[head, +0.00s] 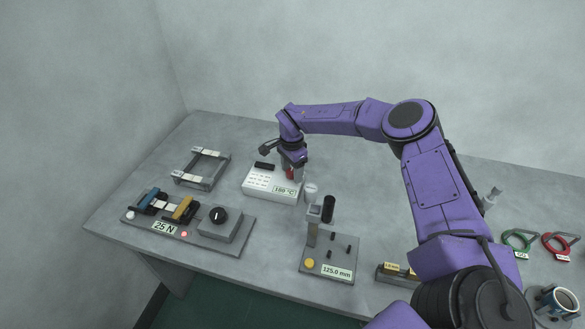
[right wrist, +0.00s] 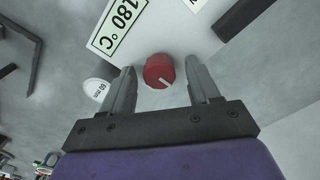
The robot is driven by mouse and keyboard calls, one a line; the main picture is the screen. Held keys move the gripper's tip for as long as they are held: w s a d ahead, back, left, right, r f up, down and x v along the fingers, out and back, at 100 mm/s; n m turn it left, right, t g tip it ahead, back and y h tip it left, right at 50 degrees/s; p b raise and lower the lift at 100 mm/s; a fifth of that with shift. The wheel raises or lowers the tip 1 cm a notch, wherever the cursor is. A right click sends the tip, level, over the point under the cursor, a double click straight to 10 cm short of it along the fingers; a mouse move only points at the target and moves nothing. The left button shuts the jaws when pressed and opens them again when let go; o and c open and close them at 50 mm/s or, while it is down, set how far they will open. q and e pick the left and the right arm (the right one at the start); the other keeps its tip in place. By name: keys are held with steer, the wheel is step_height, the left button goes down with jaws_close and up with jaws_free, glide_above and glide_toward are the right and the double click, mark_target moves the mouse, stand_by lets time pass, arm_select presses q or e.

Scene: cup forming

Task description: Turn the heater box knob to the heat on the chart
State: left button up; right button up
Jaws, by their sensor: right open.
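The heater box (head: 262,181) is a white box on the table, left of centre in the head view. Its label (right wrist: 118,25) reads 180 °C in the right wrist view. The red round knob (right wrist: 159,72) has a pale pointer line towards the lower right in that view. It shows partly in the head view (head: 290,174). My right gripper (right wrist: 160,67) is open, with one finger on each side of the knob and small gaps visible. In the head view the right gripper (head: 292,168) is over the box's right end. My left gripper is out of view.
A 125.0 mm stand (head: 331,266) is in front of the box. Green and red rings (head: 561,243) and a mug lie far right.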

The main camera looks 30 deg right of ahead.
steer(key=c, duration=1)
steer(key=shift+d, duration=0.15)
steer(key=shift+c, duration=0.2)
